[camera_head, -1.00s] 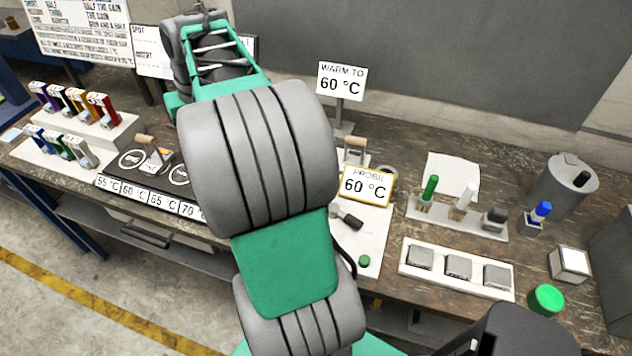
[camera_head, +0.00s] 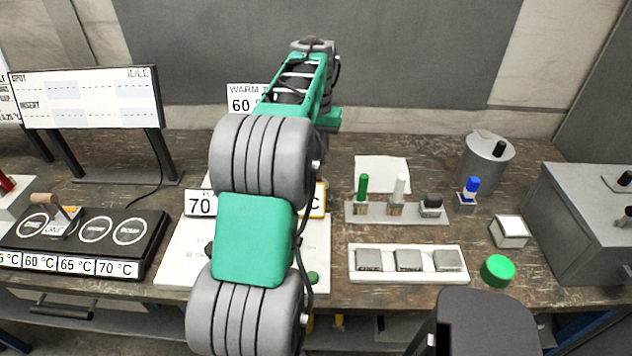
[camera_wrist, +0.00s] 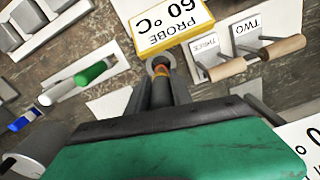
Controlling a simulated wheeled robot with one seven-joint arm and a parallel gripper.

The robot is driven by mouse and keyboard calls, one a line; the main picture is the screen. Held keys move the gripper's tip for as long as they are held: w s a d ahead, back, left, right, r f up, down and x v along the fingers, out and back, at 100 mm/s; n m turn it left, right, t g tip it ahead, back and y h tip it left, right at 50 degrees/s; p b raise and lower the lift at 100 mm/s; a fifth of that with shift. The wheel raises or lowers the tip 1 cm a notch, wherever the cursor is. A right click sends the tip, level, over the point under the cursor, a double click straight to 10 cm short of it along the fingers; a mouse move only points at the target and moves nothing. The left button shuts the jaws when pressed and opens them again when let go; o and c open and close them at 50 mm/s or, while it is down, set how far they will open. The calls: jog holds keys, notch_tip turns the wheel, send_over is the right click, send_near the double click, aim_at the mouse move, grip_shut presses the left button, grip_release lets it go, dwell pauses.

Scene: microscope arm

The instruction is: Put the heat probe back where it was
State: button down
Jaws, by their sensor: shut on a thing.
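My gripper (camera_wrist: 161,92) shows in the wrist view with its two dark fingers close together. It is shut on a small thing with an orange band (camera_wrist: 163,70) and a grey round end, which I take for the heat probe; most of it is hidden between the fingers. The yellow-edged PROBE 60 °C sign (camera_wrist: 165,22) is just beyond the fingertips. In the head view only the right edge of this sign (camera_head: 320,199) shows beside my arm. My arm hides the gripper and the probe there. A white board (camera_head: 180,258) lies behind and beside the arm.
A rack with green and white pens (camera_head: 397,212), a tray of grey blocks (camera_head: 408,276) and a green cap (camera_head: 498,270) stand right. A hotplate (camera_head: 90,235) stands left.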

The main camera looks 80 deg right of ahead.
aim_at(316, 167)
jog(key=shift+f, duration=3.05)
jog(key=c, duration=1.1)
grip_release()
jog(key=shift+c, duration=0.2)
notch_tip(316, 167, up, 12)
jog(key=shift+r, duration=0.1)
jog(key=w+a+n+t+h, duration=0.1)
jog(key=w+a+n, duration=0.7)
jog(key=w+a, duration=1.45)
jog(key=a+f+n+t, duration=0.1)
jog(key=a+f+n, duration=0.2)
jog(key=a, duration=0.7)
jog(key=a+f+n+t, duration=0.1)
jog(key=a+f+n, duration=0.1)
jog(key=a, duration=0.8)
jog(key=a+f+n, duration=0.3)
jog(key=a+n, duration=0.2)
jog(key=a, duration=0.5)
jog(key=shift+w+a+f+t+y, duration=0.25)
jog(key=shift+f+t+y, duration=0.05)
jog(key=shift+t+y, duration=0.1)
